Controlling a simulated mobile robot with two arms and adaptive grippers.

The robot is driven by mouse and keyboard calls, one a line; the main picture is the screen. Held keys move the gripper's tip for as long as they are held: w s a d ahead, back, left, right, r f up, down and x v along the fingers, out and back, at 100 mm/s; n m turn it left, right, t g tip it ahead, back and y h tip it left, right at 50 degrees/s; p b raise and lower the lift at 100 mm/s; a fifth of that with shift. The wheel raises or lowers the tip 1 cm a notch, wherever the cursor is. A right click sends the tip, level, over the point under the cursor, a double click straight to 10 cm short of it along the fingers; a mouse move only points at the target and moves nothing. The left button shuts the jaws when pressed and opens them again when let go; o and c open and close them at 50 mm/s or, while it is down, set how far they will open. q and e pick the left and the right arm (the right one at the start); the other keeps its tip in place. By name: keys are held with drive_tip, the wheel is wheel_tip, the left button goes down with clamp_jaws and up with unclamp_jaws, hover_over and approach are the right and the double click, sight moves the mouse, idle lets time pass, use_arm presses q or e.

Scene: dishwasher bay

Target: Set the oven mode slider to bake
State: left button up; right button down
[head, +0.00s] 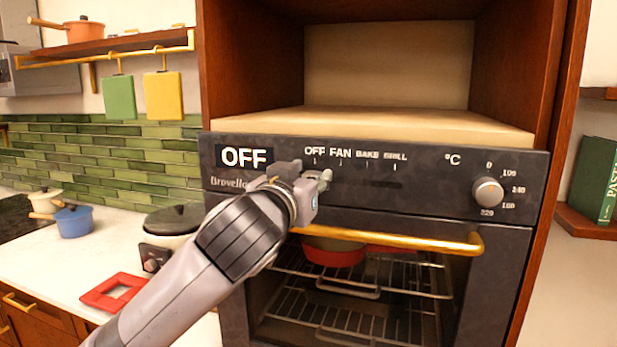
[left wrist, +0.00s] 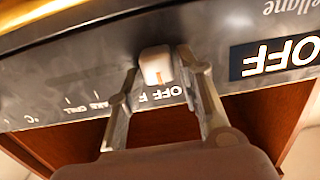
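The dark oven panel (head: 420,185) carries the mode labels OFF, FAN, BAKE and GRILL, with BAKE (head: 367,155) third from the left. The display (head: 244,157) reads OFF. In the left wrist view, which is upside down, the pale slider knob (left wrist: 156,65) stands by the OFF label (left wrist: 176,90). My left gripper (head: 312,174) is at the panel just below OFF and hides most of the knob in the head view. In the left wrist view its fingers (left wrist: 158,68) stand apart on either side of the knob; firm contact is not clear. My right gripper is not in view.
A gold oven door handle (head: 400,241) runs just below the panel. A round temperature knob (head: 488,192) sits at the panel's right. Inside the oven is a red pot (head: 334,252) on a rack. The slider track right of my gripper is clear.

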sight(366, 176)
use_arm(q)
clamp_jaws()
idle(0.5)
drive_tip(key=s+d, duration=0.1)
drive_tip(key=d, duration=0.2)
drive_tip(key=s+d, duration=0.1)
drive_tip(key=d, duration=0.2)
drive_tip(key=s+d, duration=0.1)
drive_tip(key=d, duration=0.2)
drive_tip(key=shift+b, duration=0.3)
drive_tip(key=shift+w+a, duration=0.15)
drive_tip(key=shift+a, duration=0.05)
drive_tip(key=shift+o, duration=1.8)
unclamp_jaws()
